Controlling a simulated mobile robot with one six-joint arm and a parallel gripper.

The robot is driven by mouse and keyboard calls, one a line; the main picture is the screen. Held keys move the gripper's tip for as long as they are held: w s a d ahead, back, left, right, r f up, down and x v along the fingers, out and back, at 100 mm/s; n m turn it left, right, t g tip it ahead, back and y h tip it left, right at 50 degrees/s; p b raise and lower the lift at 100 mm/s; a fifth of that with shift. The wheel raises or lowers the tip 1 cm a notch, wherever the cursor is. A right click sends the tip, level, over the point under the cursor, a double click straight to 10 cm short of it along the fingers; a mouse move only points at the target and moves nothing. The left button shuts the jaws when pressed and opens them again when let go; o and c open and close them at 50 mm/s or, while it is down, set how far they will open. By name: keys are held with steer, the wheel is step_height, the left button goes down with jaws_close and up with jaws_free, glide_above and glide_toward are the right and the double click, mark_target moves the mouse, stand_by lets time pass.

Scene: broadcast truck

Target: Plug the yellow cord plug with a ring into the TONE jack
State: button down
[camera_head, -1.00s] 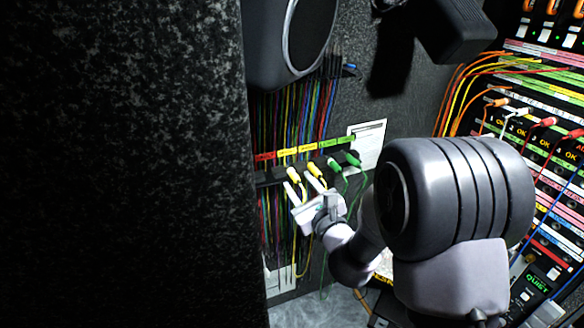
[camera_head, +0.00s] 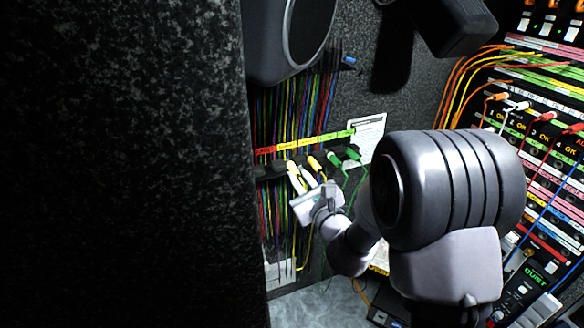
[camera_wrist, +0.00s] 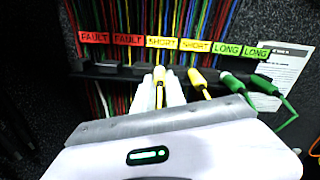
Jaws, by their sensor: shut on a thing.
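My gripper (camera_wrist: 159,88) is at the cord rack, its two white fingers shut on the left yellow plug (camera_wrist: 159,77), under a yellow SHORT label. The plug still sits at the rack. In the head view my gripper (camera_head: 302,178) and this plug (camera_head: 291,165) are partly overlapped. A second yellow plug (camera_wrist: 199,80) hangs just to the right under the other SHORT label. I cannot tell clearly which yellow plug bears a ring. I cannot read a TONE label; the jack panel (camera_head: 545,150) stands at the right of the head view.
Two green plugs (camera_wrist: 248,84) hang right of the yellow ones under LONG labels. The black rack (camera_wrist: 110,72) runs below red FAULT labels. A paper sheet (camera_head: 366,135) is on the wall. A dark speckled wall (camera_head: 120,160) fills the left of the head view.

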steer(key=shift+r, duration=0.1)
step_height(320, 180, up, 2)
steer(key=shift+r+p, duration=0.2)
steer(key=shift+p, duration=0.8)
steer(key=shift+b+v, duration=0.6)
steer(key=shift+v, duration=0.9)
